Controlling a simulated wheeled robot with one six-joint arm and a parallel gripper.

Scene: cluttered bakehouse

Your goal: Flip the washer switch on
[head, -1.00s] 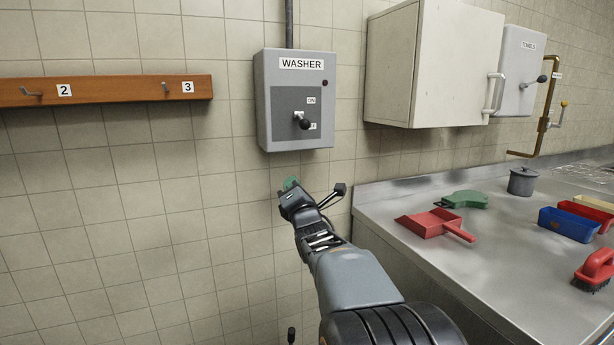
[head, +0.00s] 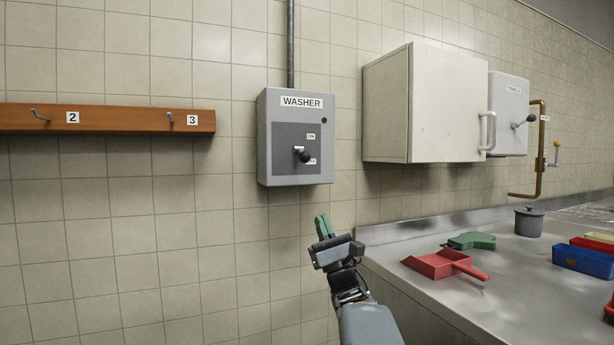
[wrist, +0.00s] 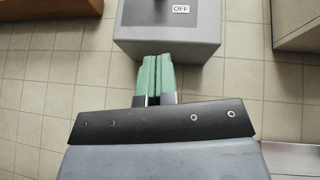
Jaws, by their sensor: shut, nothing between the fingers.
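The grey washer switch box (head: 296,136) is on the tiled wall, with a "WASHER" label at its top and a small dark red lamp at upper right. Its lever (head: 303,155) has a black knob that sits low, by the lower label and below the "ON" label. My gripper (head: 322,226) is below the box, slightly right of its middle, apart from it and pointing up. Its green fingers are shut and empty. In the wrist view the fingers (wrist: 157,77) are together in front of the box's lower face (wrist: 168,47); the "OFF" label shows and the lever is out of frame.
A wooden hook rail (head: 108,118) is left of the box. A steel counter (head: 470,300) holds a red dustpan (head: 440,264) and other items. The wall below the box is clear.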

